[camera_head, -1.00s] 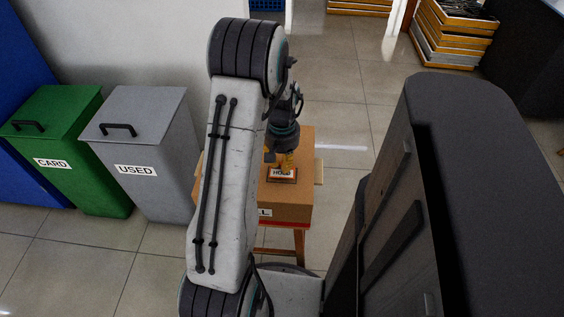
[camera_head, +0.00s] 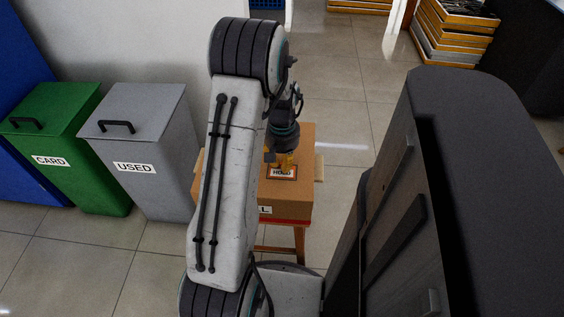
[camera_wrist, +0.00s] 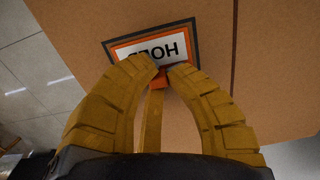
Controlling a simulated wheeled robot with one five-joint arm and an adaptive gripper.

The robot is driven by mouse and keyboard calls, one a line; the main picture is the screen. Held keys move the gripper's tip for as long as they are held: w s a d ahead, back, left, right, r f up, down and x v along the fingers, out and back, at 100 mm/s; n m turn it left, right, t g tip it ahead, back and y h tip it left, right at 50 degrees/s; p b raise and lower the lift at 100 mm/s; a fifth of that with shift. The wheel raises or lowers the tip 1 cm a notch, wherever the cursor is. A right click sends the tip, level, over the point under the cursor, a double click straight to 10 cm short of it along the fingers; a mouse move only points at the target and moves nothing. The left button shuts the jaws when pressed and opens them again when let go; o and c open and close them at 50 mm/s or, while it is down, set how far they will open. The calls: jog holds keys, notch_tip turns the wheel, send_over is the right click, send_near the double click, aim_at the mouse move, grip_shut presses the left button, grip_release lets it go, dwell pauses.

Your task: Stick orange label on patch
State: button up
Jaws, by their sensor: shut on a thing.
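The label (camera_wrist: 152,51), white with an orange border and the word HOLD, lies over a dark-edged patch (camera_wrist: 108,45) on top of a cardboard box (camera_wrist: 275,60). In the wrist view the dark edge shows around the label's far and side edges. My gripper (camera_wrist: 163,72) has yellow ribbed fingers, shut on an orange tab at the label's near edge. The fingertips hide part of that edge. Whether the label's whole face touches the box is unclear. In the head view the label (camera_head: 282,173) is below my gripper (camera_head: 284,166).
The box sits on a wooden stand (camera_head: 299,240). A grey USED bin (camera_head: 150,150) and a green CARD bin (camera_head: 60,145) stand to the left. Stacked trays (camera_head: 450,35) are at the back right. Bare floor lies behind the box.

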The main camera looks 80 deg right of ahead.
aim_at(282, 163)
jog(key=o, duration=0.8)
jog(key=shift+r, duration=0.1)
jog(key=shift+r+p, duration=2.7)
jog(key=shift+r, duration=0.7)
